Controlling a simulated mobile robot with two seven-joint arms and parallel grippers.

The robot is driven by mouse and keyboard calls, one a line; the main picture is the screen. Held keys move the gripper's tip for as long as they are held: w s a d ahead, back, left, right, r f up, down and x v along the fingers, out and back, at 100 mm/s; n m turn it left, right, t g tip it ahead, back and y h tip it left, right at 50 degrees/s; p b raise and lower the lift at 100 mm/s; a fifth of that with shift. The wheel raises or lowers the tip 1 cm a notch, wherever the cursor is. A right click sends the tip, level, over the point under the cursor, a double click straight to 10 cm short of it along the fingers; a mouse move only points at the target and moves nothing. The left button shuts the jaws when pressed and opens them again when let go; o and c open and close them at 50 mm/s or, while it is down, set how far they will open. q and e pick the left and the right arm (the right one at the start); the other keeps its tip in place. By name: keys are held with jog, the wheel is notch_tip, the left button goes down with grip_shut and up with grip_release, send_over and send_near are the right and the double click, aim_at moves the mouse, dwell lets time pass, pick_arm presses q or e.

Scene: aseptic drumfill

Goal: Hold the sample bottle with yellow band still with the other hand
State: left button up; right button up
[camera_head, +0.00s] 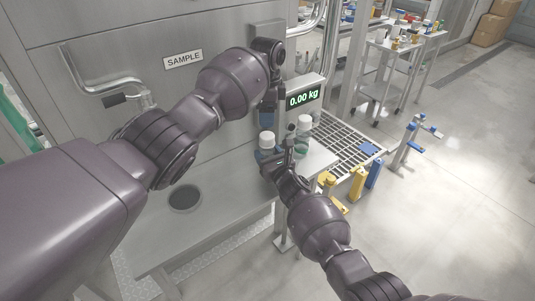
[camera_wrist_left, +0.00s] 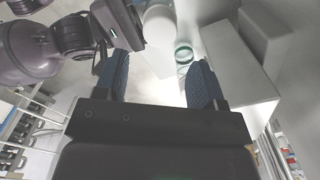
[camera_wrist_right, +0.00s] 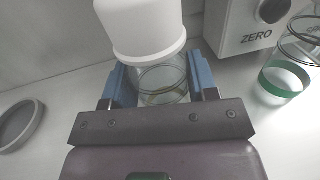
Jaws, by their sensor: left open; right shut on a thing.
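The sample bottle (camera_wrist_right: 163,84) is clear glass with a large white cap (camera_wrist_right: 142,28); a faint yellowish band shows low on it in the right wrist view. My right gripper (camera_wrist_right: 162,90) is shut around its body, one blue finger on each side. In the head view its white cap (camera_head: 267,138) shows beside my right gripper (camera_head: 283,165). My left gripper (camera_head: 268,112) is open, pointing down just above that cap. In the left wrist view, nothing is clasped between its fingers (camera_wrist_left: 158,82).
A green-banded bottle (camera_wrist_right: 284,80) stands close by, to the right in the head view (camera_head: 302,142). The scale display (camera_head: 304,96) reads 0.00 kg. A grated shelf (camera_head: 345,145) and yellow and blue posts (camera_head: 357,183) are to the right.

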aim_at(267, 135)
pick_arm(q)
jog(key=shift+f, duration=4)
pick_arm(e)
jog(key=shift+s+f, duration=0.15)
jog(key=shift+f, duration=0.25)
jog(key=shift+d, duration=0.1)
pick_arm(q)
jog(key=c, duration=0.8)
jog(key=shift+r, duration=0.65)
jog(key=shift+r, duration=2.15)
jog(key=shift+r, duration=0.1)
jog(key=shift+r, duration=3.9)
pick_arm(e)
jog(key=shift+r, duration=0.1)
